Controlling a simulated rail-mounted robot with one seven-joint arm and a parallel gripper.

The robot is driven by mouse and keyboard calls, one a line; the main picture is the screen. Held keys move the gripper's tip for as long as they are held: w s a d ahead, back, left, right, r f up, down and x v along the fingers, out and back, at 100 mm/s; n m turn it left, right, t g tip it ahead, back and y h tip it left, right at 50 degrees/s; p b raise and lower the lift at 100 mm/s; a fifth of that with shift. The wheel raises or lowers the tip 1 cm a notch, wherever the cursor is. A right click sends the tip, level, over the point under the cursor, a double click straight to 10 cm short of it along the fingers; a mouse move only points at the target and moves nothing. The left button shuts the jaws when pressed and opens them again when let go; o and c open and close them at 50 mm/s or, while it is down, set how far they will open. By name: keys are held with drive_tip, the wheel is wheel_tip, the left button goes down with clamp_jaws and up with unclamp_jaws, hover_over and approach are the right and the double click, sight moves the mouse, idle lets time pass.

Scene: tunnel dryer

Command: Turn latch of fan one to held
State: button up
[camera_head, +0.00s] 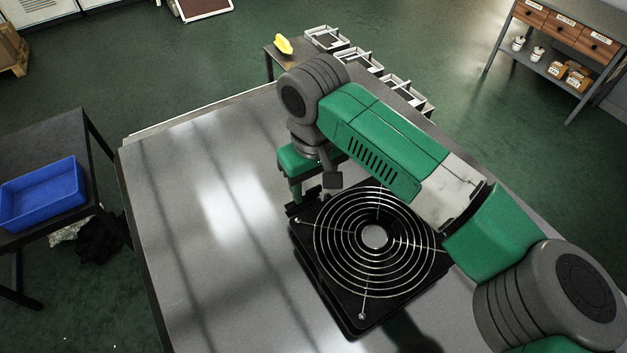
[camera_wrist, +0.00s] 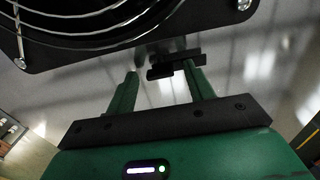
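The black square fan (camera_head: 321,310) with a round wire guard lies on the grey table, its guard facing up. Part of the fan (camera_wrist: 95,55) fills the top left of the wrist view. A small dark bar (camera_wrist: 163,72), which looks like the latch, shows beside the fan's edge in the wrist view, close to the right fingertip. My gripper (camera_wrist: 160,72) has its two green fingers apart, with a clear gap between them. In the head view my gripper (camera_head: 308,196) is low at the fan's far left corner. I cannot tell whether it touches the bar.
The tabletop (camera_head: 190,260) is clear left of the fan. A blue bin (camera_head: 42,195) stands on a side table at left. Several metal trays (camera_head: 355,60) and a yellow object (camera_head: 283,44) are beyond the far edge. A drawer bench (camera_head: 565,30) stands at the back right.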

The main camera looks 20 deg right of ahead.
drive_tip(key=c, duration=0.9)
drive_tip(key=shift+c, duration=0.2)
drive_tip(key=shift+r+n+p, duration=0.15)
drive_tip(key=shift+n+p, duration=0.25)
drive_tip(key=shift+p, duration=0.25)
drive_tip(key=n+p, duration=0.2)
drive_tip(key=shift+r+p, duration=0.1)
drive_tip(key=shift+p, duration=0.2)
drive_tip(key=n+p, duration=0.4)
drive_tip(key=n, duration=0.1)
drive_tip(key=shift+n, duration=0.3)
drive_tip(key=n+p, duration=0.2)
drive_tip(key=n, duration=0.2)
drive_tip(key=shift+n, duration=0.3)
drive_tip(key=n+p, duration=0.1)
drive_tip(key=n, duration=0.3)
drive_tip(key=shift+n, duration=0.4)
